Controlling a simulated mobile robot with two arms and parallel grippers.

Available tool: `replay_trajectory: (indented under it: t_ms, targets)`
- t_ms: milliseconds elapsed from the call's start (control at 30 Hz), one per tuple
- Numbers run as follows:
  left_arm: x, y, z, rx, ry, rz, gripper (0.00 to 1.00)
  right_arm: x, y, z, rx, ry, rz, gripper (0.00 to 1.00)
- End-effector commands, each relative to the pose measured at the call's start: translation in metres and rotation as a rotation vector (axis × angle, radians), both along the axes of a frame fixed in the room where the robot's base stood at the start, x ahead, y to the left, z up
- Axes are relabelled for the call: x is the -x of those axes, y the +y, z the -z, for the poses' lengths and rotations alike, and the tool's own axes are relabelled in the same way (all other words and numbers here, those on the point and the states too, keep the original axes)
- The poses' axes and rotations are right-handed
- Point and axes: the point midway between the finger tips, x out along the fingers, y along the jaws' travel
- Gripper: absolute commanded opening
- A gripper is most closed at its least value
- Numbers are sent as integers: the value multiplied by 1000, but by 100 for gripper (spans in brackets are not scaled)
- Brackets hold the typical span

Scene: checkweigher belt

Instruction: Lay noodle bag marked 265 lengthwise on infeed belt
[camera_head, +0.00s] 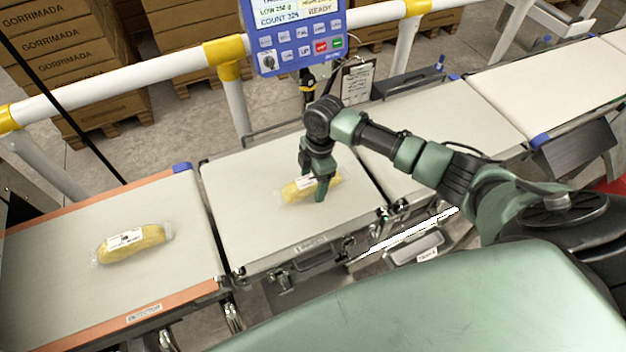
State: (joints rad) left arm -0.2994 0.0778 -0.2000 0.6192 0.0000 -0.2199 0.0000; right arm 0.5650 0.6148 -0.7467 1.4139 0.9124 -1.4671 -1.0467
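A clear bag of yellow noodles (298,192) with a white label lies on the middle belt section (250,230). My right gripper (316,186) points down over this bag's right part, with one finger on its near side. The far finger is mostly hidden, so I cannot tell if the fingers grip the bag. A second noodle bag (145,242) with a white label lies on the left, orange-edged belt section (60,295), away from the gripper. The numbers on both bags are too small to read. My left gripper is not in view.
The left section's front plate reads DETECTOR (144,313). Bare belt sections (430,115) continue to the right. A blue control panel (295,35) and a clipboard (357,82) stand behind the belts. A white and yellow rail (130,78) runs behind, with stacked cartons (70,60) beyond.

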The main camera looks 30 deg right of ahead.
Motion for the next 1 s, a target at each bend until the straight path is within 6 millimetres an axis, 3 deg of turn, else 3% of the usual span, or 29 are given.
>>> replay_trajectory:
  t_ms: [267,700,1000]
  targets:
    - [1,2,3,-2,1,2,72,-1,-2,-12,-1,-3,1,72]
    - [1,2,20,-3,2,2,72,-1,-12,-97,0,-4,-1,72]
    - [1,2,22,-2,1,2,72,0,-14,-120,0,1,1,72]
